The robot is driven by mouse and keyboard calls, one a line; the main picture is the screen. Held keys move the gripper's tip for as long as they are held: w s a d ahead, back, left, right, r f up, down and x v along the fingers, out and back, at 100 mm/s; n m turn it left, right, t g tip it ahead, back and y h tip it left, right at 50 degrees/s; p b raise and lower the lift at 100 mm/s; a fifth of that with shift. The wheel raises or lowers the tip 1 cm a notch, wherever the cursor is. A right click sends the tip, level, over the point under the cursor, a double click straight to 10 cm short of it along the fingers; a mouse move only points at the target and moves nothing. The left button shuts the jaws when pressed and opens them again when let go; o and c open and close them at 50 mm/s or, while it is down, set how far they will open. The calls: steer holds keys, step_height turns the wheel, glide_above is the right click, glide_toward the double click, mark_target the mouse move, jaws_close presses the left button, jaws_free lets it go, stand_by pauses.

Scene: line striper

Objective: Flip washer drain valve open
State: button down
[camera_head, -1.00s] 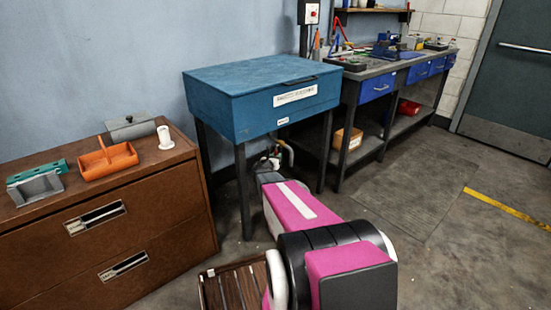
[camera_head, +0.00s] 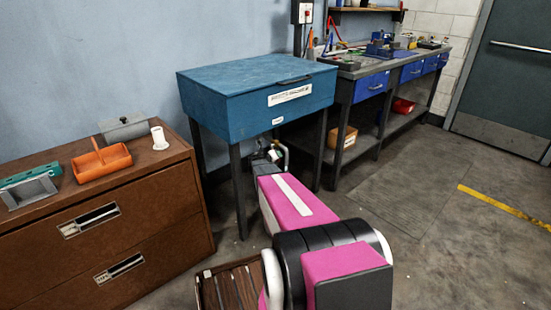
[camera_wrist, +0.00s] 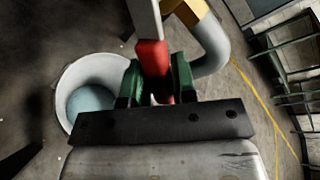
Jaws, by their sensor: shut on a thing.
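The blue parts washer (camera_head: 258,98) stands on dark legs against the wall in the head view. Its drain valve sits below it, mostly hidden behind my arm there. In the wrist view the valve's red handle (camera_wrist: 152,60) lies between the green fingers of my gripper (camera_wrist: 155,88), which is shut on it. A pale metal bar continues from the red grip toward the top edge. A brass-yellow fitting (camera_wrist: 187,12) and a grey curved pipe (camera_wrist: 212,48) show just right of the handle. In the head view my gripper is hard to make out under the washer.
A white bucket (camera_wrist: 66,85) with bluish contents stands left of my gripper. A brown drawer cabinet (camera_head: 150,215) is at the left, a slatted wooden crate (camera_head: 235,285) beside my arm. A workbench (camera_head: 365,95) stands right; floor (camera_head: 440,210) there is clear.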

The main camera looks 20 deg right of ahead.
stand_by(0.3)
steer(key=c, duration=0.9)
jaws_free()
steer(key=shift+c, duration=0.2)
